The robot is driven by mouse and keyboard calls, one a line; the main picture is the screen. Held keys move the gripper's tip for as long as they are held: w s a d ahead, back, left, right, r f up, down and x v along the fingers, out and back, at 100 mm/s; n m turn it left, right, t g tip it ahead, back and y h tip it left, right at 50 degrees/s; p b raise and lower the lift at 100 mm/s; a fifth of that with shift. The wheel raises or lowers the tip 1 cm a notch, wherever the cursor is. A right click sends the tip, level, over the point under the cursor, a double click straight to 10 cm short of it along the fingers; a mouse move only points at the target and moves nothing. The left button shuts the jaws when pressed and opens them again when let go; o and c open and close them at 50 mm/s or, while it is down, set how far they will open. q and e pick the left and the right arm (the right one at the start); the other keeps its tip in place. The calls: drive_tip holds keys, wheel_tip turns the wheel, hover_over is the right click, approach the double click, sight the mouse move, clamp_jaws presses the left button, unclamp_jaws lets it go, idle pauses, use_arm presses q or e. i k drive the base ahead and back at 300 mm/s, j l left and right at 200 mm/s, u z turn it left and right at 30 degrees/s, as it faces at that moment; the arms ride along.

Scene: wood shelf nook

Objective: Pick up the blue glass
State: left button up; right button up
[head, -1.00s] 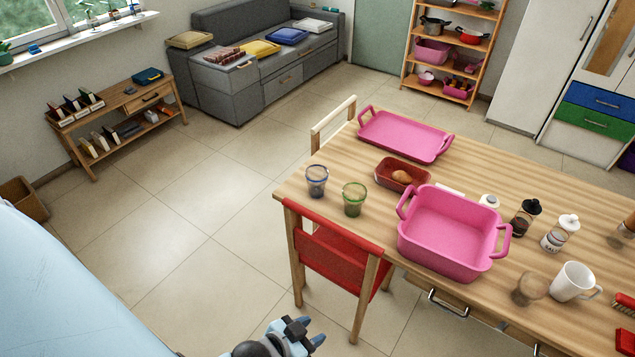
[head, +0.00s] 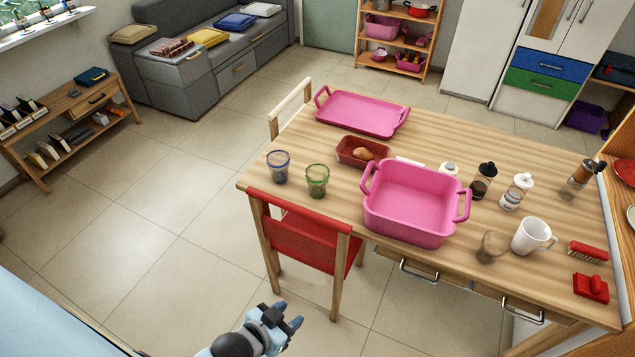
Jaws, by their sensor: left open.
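The blue glass (head: 279,167) stands upright near the left corner of the wooden table (head: 450,160). It is clear with a blue rim. A green glass (head: 317,181) stands just to its right. My left gripper (head: 288,317) is low in the head view, in front of the red chair and well apart from the glass. It is open and nothing shows between its fingers. My right gripper is not in view.
A red chair (head: 300,242) stands at the table's near left side, below the glasses. A pink deep dish (head: 410,210), a red dish with bread (head: 350,153) and a pink tray (head: 362,112) are right of and behind the glasses. Floor left is clear.

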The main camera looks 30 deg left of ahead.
sight(278, 161)
drive_tip(key=i+j+u, duration=0.1)
drive_tip(key=u, duration=1.8)
drive_tip(key=i+l+u, duration=0.1)
drive_tip(key=i+l, duration=0.65)
drive_tip(key=i, duration=0.1)
